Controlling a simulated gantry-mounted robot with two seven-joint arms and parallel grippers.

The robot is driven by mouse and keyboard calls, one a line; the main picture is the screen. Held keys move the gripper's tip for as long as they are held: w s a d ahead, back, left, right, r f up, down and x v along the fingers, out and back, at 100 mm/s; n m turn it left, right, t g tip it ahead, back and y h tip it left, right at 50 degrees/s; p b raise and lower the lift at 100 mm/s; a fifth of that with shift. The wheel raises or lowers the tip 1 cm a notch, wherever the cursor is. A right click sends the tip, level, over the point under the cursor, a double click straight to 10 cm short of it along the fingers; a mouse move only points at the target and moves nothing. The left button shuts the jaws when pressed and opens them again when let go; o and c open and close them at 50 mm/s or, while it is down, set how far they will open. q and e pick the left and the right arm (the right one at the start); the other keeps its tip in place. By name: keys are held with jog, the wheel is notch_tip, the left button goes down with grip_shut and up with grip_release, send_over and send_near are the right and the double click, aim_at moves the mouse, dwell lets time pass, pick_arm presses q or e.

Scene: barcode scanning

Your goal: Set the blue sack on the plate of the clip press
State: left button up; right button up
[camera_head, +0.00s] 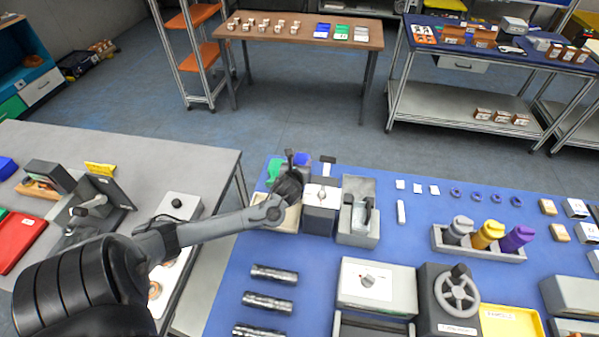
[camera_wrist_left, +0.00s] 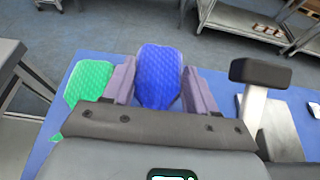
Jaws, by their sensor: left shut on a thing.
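The blue sack (camera_wrist_left: 158,77) stands upright between the two fingers of my left gripper (camera_wrist_left: 158,85) in the left wrist view, and the gripper is shut on it. In the head view, the blue sack (camera_head: 301,158) shows just beyond my dark left gripper (camera_head: 292,176), near the back edge of the blue table. A grey device with a dark-headed lever (camera_head: 327,165), which looks like the clip press, stands just right of the gripper; the lever also shows in the left wrist view (camera_wrist_left: 260,74). I cannot make out its plate. My right gripper is not in view.
A green sack (camera_wrist_left: 89,84) is left of the blue one. A tan box (camera_head: 284,218) sits below the gripper, and a grey fixture (camera_head: 358,212) stands right of the press. Metal cylinders (camera_head: 275,275) lie nearer; the blue surface between has free room.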

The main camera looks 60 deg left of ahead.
pick_arm(q)
jog(key=shift+f+p, duration=0.4)
jog(key=shift+f, duration=1.6)
jog(key=shift+f, duration=0.15)
jog(key=o, duration=1.2)
